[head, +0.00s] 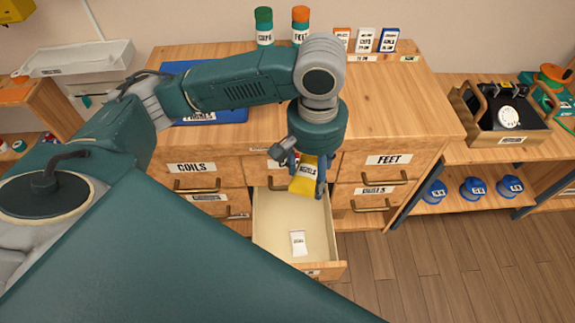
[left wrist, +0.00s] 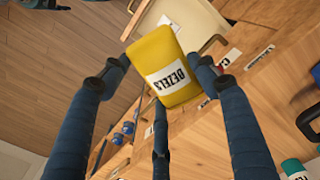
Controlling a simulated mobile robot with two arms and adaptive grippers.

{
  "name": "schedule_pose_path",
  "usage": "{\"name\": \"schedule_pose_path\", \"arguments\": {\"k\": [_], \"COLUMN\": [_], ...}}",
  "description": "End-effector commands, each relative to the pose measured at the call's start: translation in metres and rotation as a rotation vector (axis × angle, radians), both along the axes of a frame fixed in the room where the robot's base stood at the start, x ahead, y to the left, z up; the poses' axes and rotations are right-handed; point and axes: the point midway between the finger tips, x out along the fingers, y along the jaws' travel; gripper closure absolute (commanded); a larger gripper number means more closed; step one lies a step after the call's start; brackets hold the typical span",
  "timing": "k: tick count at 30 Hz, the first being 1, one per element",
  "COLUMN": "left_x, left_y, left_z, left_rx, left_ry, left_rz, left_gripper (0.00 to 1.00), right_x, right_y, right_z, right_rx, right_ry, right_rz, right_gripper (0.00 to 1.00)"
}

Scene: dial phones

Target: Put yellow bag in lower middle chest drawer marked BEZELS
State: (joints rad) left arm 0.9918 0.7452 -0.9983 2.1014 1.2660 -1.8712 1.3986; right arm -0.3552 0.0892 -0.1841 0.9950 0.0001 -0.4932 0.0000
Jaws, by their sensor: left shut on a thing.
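The yellow bag (head: 302,185) with a white BEZELS label is held by my left gripper (head: 303,172), above the back part of the open drawer (head: 275,222). In the left wrist view the bag (left wrist: 158,50) sits between the blue fingers, and the drawer (left wrist: 195,18) shows behind it. The open drawer is in the chest's middle column, below the top row, with a small white labelled packet (head: 298,243) on its floor. The marking on its front is too small to read. My right gripper is not in view.
The wooden chest (head: 395,110) has shut drawers marked COILS (head: 192,167) and FEET (head: 388,160) on either side. Jars (head: 264,27) and cards (head: 365,40) stand on its top. A shelf at right holds a dial phone (head: 507,115) and blue containers (head: 473,188).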

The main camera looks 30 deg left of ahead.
Motion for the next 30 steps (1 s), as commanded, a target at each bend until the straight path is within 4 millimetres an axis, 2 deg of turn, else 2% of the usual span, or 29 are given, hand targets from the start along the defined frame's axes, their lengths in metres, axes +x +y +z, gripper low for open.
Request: {"name": "schedule_pose_path", "arguments": {"k": [1, 6, 9, 12, 15, 22, 26, 30], "left_x": [0.005, 0.019, 0.025, 0.028, 0.029, 0.030, 0.029, 0.030], "left_y": [-0.005, -0.017, -0.022, -0.025, -0.028, -0.029, -0.028, -0.027], "left_z": [-0.047, -0.137, -0.184, -0.222, -0.248, -0.276, -0.302, -0.333], "left_rx": [-0.005, -0.005, -0.001, 0.005, 0.012, 0.019, 0.021, 0.022], "left_ry": [0.006, 0.010, 0.013, 0.018, 0.020, 0.022, 0.024, 0.024], "left_rz": [0.036, 0.168, 0.240, 0.298, 0.340, 0.380, 0.380, 0.379], "left_gripper": [0.66, 0.66, 0.66, 0.66, 0.66, 0.66, 0.66, 0.66], "right_x": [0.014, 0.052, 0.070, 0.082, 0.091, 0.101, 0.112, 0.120], "right_y": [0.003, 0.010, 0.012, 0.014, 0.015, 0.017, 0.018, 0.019], "right_z": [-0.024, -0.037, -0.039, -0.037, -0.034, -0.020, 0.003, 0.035], "right_rx": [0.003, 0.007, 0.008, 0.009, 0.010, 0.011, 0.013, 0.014], "right_ry": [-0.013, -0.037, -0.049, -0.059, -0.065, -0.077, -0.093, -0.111], "right_rz": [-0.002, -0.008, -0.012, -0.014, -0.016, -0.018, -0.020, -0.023], "right_gripper": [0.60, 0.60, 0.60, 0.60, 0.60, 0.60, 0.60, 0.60]}}
